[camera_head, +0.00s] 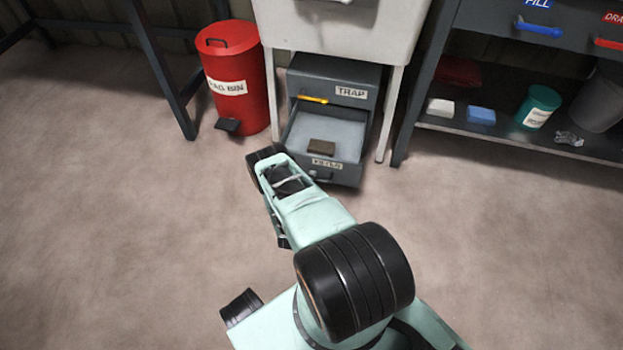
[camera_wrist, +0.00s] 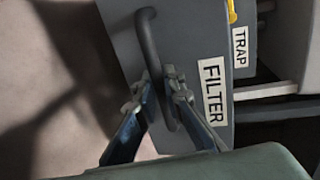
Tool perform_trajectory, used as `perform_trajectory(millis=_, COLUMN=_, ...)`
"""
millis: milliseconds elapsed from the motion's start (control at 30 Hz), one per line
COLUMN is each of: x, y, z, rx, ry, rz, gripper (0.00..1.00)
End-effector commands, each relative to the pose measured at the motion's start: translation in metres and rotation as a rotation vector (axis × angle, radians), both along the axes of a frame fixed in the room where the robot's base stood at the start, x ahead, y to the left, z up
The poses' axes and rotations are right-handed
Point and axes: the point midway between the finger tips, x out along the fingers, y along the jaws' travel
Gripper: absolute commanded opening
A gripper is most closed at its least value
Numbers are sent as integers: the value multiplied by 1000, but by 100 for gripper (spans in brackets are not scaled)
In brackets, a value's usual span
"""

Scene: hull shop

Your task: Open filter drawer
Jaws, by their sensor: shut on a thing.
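The grey filter drawer (camera_head: 343,176) is the lower drawer of a small cabinet under a white sink-like unit, and it stands pulled out. Its open inside shows a flat brown block (camera_head: 321,146) on a pale floor. In the wrist view the drawer front (camera_wrist: 197,60) bears a FILTER label (camera_wrist: 212,90) and a dark bar handle (camera_wrist: 149,40). My gripper (camera_wrist: 164,90) is shut on this handle, one finger on each side. In the head view my arm reaches to the drawer's left front corner and hides the handle and fingers.
The trap drawer (camera_head: 352,105) with a yellow handle (camera_head: 313,99) is shut above. A red pedal bin (camera_head: 234,75) stands left of the cabinet. White legs (camera_head: 391,115) flank the cabinet. A shelf unit (camera_head: 470,127) stands at the right. The floor in front is clear.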

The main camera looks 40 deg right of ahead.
Motion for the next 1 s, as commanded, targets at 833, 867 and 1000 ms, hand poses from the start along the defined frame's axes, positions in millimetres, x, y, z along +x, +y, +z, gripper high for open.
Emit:
perform_trajectory(millis=833, x=1, y=0, z=5, rx=-1, ry=-1, rz=0, gripper=27)
perform_trajectory(millis=867, x=1, y=0, z=8, rx=0, ry=0, rz=0, gripper=27)
perform_trajectory(millis=1000, x=1, y=0, z=25, rx=-2, ry=-1, rz=0, gripper=27)
